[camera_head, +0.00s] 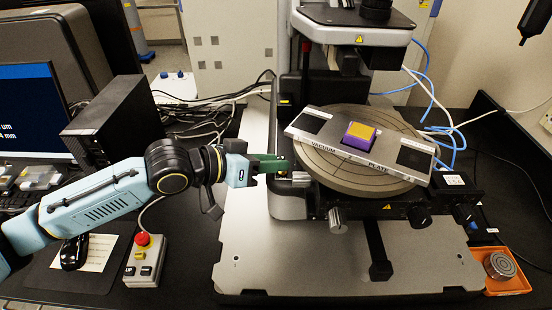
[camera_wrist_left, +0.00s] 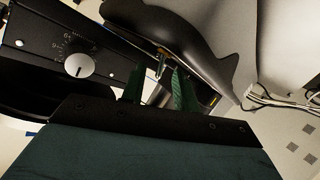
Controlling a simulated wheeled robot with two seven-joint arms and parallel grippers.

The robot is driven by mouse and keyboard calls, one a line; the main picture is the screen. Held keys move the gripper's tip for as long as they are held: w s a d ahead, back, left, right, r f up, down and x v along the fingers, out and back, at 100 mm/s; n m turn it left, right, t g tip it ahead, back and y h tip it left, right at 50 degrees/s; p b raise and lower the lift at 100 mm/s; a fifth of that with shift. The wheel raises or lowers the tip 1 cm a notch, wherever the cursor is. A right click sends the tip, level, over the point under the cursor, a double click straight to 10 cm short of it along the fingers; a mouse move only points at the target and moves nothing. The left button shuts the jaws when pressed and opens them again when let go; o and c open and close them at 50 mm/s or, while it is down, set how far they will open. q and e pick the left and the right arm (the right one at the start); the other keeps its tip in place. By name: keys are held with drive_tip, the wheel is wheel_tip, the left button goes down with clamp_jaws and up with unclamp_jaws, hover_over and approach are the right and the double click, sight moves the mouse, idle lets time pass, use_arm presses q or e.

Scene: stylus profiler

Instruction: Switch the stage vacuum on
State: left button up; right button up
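The stage is a round grey disc (camera_head: 335,172) carrying a tilted plate labelled VACUUM PLATE (camera_head: 308,124). A yellow-and-purple block (camera_head: 360,136) sits on the plate. My left gripper (camera_head: 286,165) reaches the left side of the stage, its green fingers beside the black stage base. In the left wrist view the left gripper's fingers (camera_wrist_left: 158,82) are apart, with a small metallic lever-like part (camera_wrist_left: 160,67) seen between or just beyond their tips. I cannot tell whether they touch it, nor its position. My right gripper is not in view.
A silver knob (camera_head: 338,219) is on the stage front; a dial knob (camera_wrist_left: 78,66) shows in the wrist view. A control box with a red button (camera_head: 143,239) stands at the lower left. An orange tray (camera_head: 510,284) is at the right. The grey base plate (camera_head: 290,265) in front is mostly clear.

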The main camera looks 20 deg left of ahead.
use_arm(q)
drive_tip(key=shift+x, duration=0.75)
drive_tip(key=shift+c, duration=0.2)
clamp_jaws()
